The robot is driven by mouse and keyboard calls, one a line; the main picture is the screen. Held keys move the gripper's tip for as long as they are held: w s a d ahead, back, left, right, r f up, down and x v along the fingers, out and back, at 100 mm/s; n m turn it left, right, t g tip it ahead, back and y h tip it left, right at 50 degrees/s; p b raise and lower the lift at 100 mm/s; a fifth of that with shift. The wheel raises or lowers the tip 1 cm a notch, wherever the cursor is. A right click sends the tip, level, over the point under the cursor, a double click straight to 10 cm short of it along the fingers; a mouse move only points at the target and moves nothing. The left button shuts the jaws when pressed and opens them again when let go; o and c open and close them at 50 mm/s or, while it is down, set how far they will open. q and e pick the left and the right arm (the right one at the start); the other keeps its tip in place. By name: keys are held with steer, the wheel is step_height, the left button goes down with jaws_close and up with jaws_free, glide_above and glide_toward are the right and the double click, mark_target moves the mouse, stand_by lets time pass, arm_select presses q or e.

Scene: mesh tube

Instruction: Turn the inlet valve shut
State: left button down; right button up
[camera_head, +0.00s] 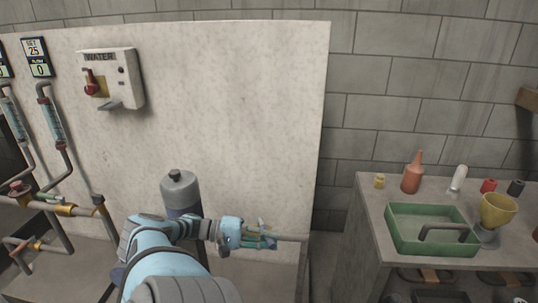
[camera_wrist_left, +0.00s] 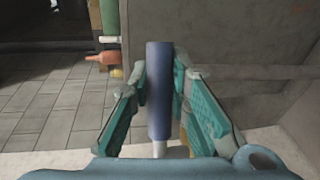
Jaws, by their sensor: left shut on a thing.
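My left gripper (camera_head: 262,238) is in front of the pale panel, low and right of the grey cylinder. In the left wrist view, its two green fingers (camera_wrist_left: 163,92) lie on either side of a blue-grey bar (camera_wrist_left: 158,85) and are shut on it. The bar runs lengthwise between the fingers. A small orange part (camera_wrist_left: 184,133) shows beside it. My right gripper is not in view.
A grey cylinder (camera_head: 180,190) stands behind my left arm. A WATER switch box (camera_head: 110,80) and gauge pipes (camera_head: 52,120) are on the panel at left. A bench (camera_head: 365,205) at right carries a green tray (camera_head: 400,238), an orange bottle (camera_head: 412,176) and a yellow funnel (camera_head: 498,209).

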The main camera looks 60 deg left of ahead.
arm_select(q)
steer(key=shift+w+r, duration=0.1)
steer(key=shift+r, duration=0.05)
steer(key=c, duration=1.8)
jaws_free()
steer(key=shift+w, duration=0.1)
steer(key=v, duration=0.7)
steer(key=shift+s, duration=0.3)
